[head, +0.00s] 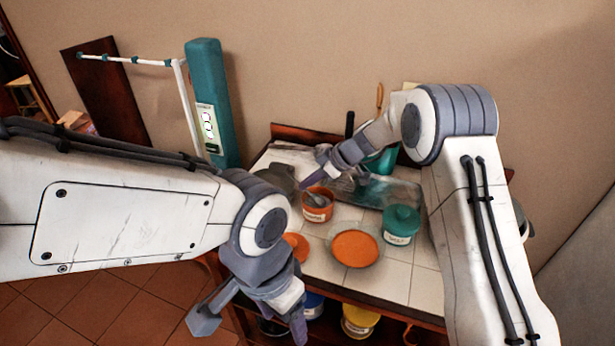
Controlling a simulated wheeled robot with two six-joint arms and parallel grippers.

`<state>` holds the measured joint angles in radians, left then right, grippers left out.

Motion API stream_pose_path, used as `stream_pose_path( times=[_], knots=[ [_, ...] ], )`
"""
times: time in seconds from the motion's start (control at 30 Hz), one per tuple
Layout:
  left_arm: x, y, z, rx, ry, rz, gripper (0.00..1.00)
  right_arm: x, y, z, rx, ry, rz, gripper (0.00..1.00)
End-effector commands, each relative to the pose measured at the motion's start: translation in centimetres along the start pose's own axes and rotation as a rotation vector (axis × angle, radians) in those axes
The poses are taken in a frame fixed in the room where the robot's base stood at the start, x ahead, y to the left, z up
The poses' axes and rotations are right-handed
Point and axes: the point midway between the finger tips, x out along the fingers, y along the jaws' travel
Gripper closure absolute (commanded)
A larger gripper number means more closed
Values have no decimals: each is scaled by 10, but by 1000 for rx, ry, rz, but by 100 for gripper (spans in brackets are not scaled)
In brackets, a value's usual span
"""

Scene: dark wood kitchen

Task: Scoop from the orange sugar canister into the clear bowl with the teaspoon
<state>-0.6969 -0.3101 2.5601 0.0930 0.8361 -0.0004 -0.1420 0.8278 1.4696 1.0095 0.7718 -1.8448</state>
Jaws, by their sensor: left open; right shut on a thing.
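The orange sugar canister (317,214) stands open on the white tiled counter, with a label on its front. My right gripper (318,178) is just above its mouth, shut on the teaspoon (317,200), which shows as a small grey shape at the opening. How deep the spoon sits and whether it carries sugar cannot be told. The clear bowl (379,244) is in front and to the right of the canister, with a flat orange round showing inside its rim. My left gripper (252,318) is open and empty, low in front of the counter's left side.
A teal canister labelled salt (400,226) stands right of the bowl. An orange lid (298,246) lies left of it, partly behind my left arm. A dark grey vessel (283,178) is behind the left arm. Blue and yellow containers (360,322) sit on the shelf below.

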Motion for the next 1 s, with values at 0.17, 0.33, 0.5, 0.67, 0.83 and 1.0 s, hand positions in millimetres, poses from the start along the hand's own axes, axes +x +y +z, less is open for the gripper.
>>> stream_pose_path(
  times=[0.17,0.33,0.5,0.67,0.83,1.0],
  knots=[
    [-7,0,0,0,0,0,33,2,0,14,4,-1,-1,100],
    [-23,2,-1,0,0,0,33,-6,0,19,1,0,1,100],
    [-19,1,-1,0,0,0,33,-15,0,8,-2,2,2,100],
    [-21,2,-1,0,0,0,33,-25,0,-3,-2,1,2,100],
    [-23,2,-1,0,0,0,33,-36,0,-14,-1,1,1,100],
    [-26,2,-1,0,0,0,33,-48,0,-25,-2,1,2,100]
  ],
)
